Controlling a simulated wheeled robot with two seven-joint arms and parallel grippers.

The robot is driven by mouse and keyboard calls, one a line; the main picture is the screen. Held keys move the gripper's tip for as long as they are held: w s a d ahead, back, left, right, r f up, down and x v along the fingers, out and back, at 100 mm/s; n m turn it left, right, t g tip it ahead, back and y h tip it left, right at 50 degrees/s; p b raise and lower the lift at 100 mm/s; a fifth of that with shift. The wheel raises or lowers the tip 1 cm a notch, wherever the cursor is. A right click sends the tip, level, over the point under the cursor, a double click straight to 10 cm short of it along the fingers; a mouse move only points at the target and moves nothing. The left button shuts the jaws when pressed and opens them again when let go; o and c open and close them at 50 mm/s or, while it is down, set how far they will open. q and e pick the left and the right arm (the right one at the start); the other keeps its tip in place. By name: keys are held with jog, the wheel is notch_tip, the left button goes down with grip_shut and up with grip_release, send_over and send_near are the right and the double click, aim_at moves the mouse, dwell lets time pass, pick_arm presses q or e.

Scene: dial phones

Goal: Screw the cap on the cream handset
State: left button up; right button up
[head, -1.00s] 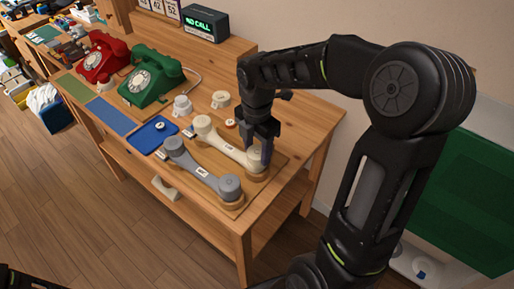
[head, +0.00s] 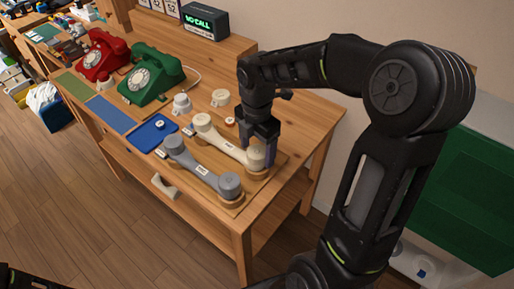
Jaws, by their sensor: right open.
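The cream handset (head: 229,145) lies on a wooden board on the table, beside a grey handset (head: 201,171). My right gripper (head: 262,149) points down at the near right end of the cream handset. Its jaws are open, with a finger beside the round cream end piece (head: 257,156). The gripper partly hides this end, so I cannot tell how the cap sits there. A loose cream cap-like piece (head: 220,98) and a pale grey one (head: 182,104) stand behind the handsets. My left gripper is out of view.
A green phone (head: 150,80) and a red phone (head: 104,55) stand at the back left. A blue tray (head: 145,141) with a small part lies left of the handsets. A display box (head: 204,21) stands on the rear shelf. The table's right end is clear.

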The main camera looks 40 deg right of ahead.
notch_tip(320, 180, up, 8)
jog(key=shift+f, duration=0.1)
dwell(0.4)
jog(key=shift+c, duration=0.4)
